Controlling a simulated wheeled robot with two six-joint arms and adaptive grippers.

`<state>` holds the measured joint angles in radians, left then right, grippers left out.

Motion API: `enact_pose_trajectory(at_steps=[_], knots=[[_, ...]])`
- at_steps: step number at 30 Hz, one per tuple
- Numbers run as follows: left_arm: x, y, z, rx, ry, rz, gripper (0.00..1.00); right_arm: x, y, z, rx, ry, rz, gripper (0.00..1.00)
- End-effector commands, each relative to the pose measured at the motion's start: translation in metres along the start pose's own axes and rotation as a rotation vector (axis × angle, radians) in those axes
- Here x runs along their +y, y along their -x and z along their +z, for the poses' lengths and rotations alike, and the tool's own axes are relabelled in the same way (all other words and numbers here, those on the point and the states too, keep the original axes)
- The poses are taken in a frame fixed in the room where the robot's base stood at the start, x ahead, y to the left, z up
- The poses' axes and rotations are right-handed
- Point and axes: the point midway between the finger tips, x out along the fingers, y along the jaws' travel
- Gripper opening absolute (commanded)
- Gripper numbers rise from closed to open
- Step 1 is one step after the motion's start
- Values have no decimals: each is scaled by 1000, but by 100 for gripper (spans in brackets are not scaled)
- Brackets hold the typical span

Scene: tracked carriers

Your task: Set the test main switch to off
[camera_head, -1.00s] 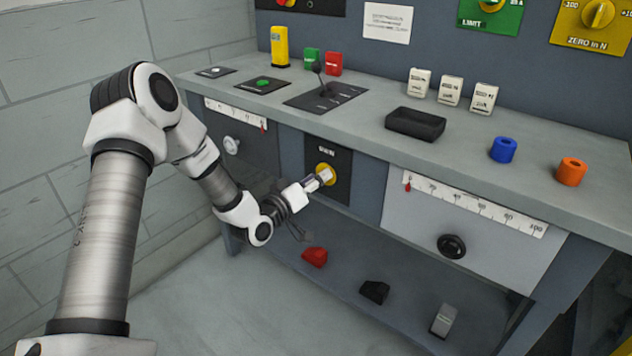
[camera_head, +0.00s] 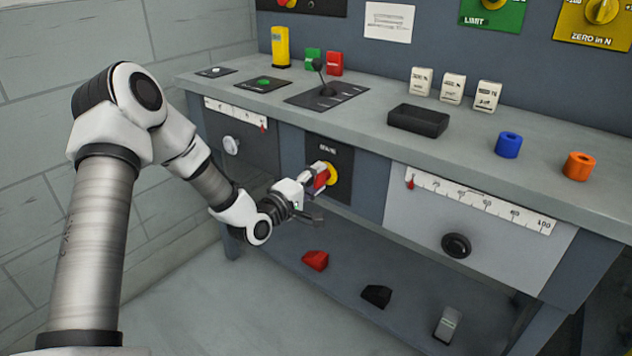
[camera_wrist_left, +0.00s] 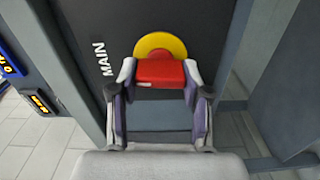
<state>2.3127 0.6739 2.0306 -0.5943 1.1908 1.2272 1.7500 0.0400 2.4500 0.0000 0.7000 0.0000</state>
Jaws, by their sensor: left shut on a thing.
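The main switch is a red handle (camera_head: 321,180) on a yellow disc (camera_head: 332,174), set on a black panel (camera_head: 342,158) on the front of the bench. My left gripper (camera_head: 316,177) is at the switch, its fingers on the red handle. In the left wrist view, the red handle (camera_wrist_left: 160,73) sits between the two fingertips of my left gripper (camera_wrist_left: 160,82), with the yellow disc (camera_wrist_left: 160,44) behind it. The word MAIN shows sideways to the left of the disc. The fingers hide part of the switch in the head view. My right gripper is not in view.
Below the switch is a low shelf with a red piece (camera_head: 315,260), a black piece (camera_head: 376,296) and a grey piece (camera_head: 447,323). A black knob (camera_head: 456,245) is on the front to the right. The bench top (camera_head: 380,135) overhangs the switch.

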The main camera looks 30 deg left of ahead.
Motion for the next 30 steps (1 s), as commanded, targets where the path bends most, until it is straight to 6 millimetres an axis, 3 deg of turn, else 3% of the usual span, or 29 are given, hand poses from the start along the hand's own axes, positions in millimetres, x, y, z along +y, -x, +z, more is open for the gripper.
enact_pose_trajectory(at_steps=[20,21,22,23,30], knots=[[1,0,-1,3,73,3,13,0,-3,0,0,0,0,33],[1,0,-1,3,73,3,58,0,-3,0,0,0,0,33],[1,0,-1,3,73,3,69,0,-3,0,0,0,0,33],[1,0,-1,3,73,3,73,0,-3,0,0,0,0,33],[0,0,0,1,73,1,73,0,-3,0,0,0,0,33]])
